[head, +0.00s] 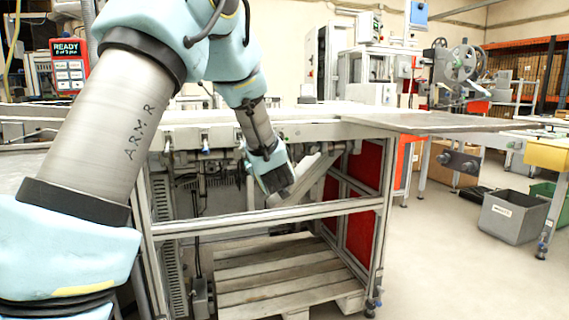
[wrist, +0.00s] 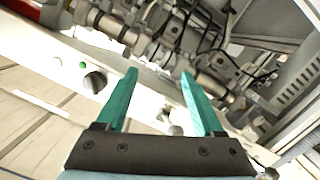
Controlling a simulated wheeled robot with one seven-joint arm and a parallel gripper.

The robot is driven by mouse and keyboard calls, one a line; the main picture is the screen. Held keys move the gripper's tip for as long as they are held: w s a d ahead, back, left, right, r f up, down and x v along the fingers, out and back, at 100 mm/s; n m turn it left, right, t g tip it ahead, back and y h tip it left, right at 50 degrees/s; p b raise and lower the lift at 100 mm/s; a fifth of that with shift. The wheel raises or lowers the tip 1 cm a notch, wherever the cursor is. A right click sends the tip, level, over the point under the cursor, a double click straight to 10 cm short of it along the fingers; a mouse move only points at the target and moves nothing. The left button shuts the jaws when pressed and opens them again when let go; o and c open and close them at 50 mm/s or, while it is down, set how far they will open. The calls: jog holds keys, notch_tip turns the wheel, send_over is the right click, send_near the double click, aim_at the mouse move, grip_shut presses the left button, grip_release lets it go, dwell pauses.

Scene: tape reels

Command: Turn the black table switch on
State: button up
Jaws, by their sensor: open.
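A black round knob (wrist: 95,82), likely the table switch, sits on a white rail in the wrist view, beside a small green button or light (wrist: 83,65). I cannot tell which way it is set. My gripper (wrist: 158,74) has two teal fingers spread apart with nothing between them. The knob lies to the left of the left finger, with a gap in the picture. In the head view my gripper (head: 276,178) hangs in front of the open frame below the tabletop; its fingers are hard to make out there. I cannot make out the knob for certain in the head view.
The white tabletop (head: 330,110) juts out above my gripper. A metal crossbar (head: 330,208) runs below it, with a wooden pallet (head: 275,275) inside the frame. Pipes and fittings (wrist: 210,85) lie beyond my fingers. A grey bin (head: 510,218) stands at the right.

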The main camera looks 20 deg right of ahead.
jog(key=s+d+r+n+t+y+b, duration=0.1)
jog(key=s+d+n+t+y, duration=0.45)
jog(key=s+d, duration=0.45)
jog(key=x, duration=1)
jog(key=shift+w+a+g+b, duration=0.3)
jog(key=shift+w+g, duration=0.05)
grip_shut()
